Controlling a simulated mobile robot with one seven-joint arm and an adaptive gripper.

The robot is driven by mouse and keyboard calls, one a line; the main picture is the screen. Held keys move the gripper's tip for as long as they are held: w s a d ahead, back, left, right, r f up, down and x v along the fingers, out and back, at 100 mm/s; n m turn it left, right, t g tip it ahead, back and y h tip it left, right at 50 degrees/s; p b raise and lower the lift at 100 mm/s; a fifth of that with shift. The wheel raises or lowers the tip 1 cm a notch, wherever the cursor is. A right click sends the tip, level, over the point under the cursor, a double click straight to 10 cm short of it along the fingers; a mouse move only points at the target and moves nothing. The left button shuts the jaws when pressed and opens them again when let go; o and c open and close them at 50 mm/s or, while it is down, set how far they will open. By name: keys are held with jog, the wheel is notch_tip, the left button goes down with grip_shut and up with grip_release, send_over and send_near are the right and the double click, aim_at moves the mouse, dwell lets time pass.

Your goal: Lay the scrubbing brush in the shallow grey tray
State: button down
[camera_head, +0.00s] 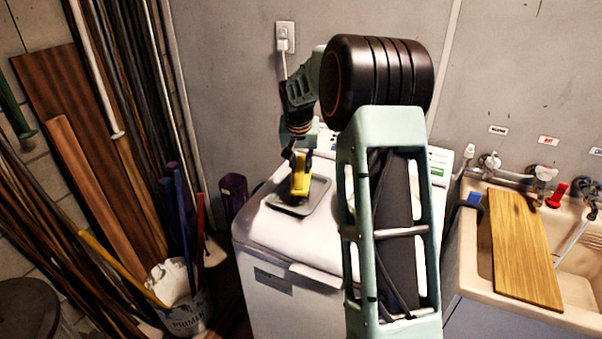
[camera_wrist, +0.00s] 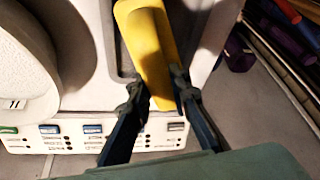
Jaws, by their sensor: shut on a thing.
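The scrubbing brush (camera_head: 301,176) shows as a yellow body held in my gripper (camera_head: 299,156), over the shallow grey tray. In the wrist view the yellow brush (camera_wrist: 150,45) runs up and away between the two dark fingers of my gripper (camera_wrist: 160,88), which are shut on it. Its bristles are hidden. The shallow grey tray (camera_head: 318,192) lies on top of the white washing machine, and its edge also shows in the wrist view (camera_wrist: 109,45), beside and below the brush. I cannot tell whether the brush touches the tray floor.
The white washing machine (camera_head: 280,235) has a control panel at its back. My arm hides its right part. A sink (camera_head: 470,270) with a wooden board (camera_head: 520,245) stands at right. A primer bucket (camera_head: 185,305) and long poles crowd the left.

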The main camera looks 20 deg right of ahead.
jog(key=shift+f, duration=1.45)
jog(key=shift+f, duration=0.2)
jog(key=c, duration=1.8)
grip_release()
jog(key=shift+r, duration=0.1)
jog(key=shift+s+r, duration=0.1)
jog(key=shift+r, duration=0.4)
jog(key=v, duration=1.1)
jog(key=shift+s+a+r, duration=0.1)
